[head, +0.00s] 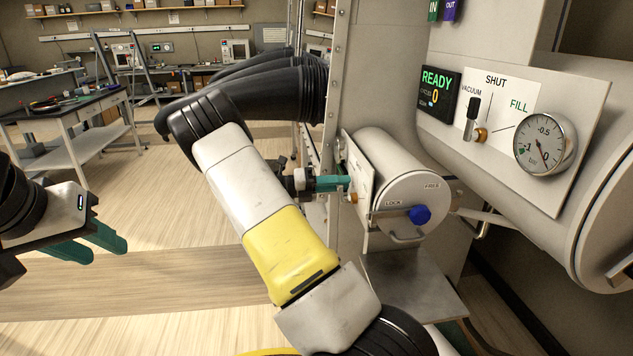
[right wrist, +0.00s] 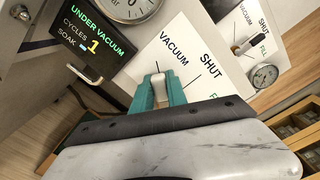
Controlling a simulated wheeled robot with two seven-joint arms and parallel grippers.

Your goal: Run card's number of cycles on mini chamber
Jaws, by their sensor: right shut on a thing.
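The mini chamber (head: 408,190) is a small white cylinder with a blue knob (head: 420,215) between LOCK and FREE labels. Its display (right wrist: 90,42) in the right wrist view reads UNDER VACUUM, CYCLES 1, with a SOAK line. Its white valve plate (right wrist: 205,45) carries VACUUM, SHUT and FILL. My right gripper (head: 345,183) is at this plate, its teal fingers shut on the pale valve handle (right wrist: 159,88). My left gripper (head: 106,250) is open and empty at the left. No card is legible.
The large chamber beside it has a display (head: 437,93) reading READY, 0, a valve lever (head: 472,118) and a gauge (head: 544,144). Black glove sleeves (head: 270,90) stick out behind my right arm. A cart (head: 80,125) stands at the left; floor between is clear.

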